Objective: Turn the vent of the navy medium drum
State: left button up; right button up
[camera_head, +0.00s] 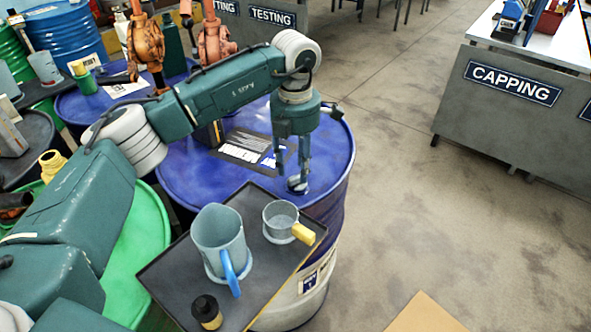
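The navy drum (185,183) stands in the middle, with a dark label sheet on its top. My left gripper (297,183) points straight down at the right part of the drum's top. Its fingertips are at a small round grey fitting (300,190), which looks like the vent. The fingers partly hide this fitting, and I cannot tell whether they grip it or only stand around it. My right gripper is not in view.
A black tray (172,283) at the drum's front holds a grey jug (218,240), a small cup (279,218) with a yellow handle and a black-capped bottle (206,310). Other drums crowd the left. The floor (400,190) to the right is clear up to the CAPPING bench (500,120).

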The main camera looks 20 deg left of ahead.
pick_arm(q)
notch_tip(320, 180, up, 10)
dwell(0.3)
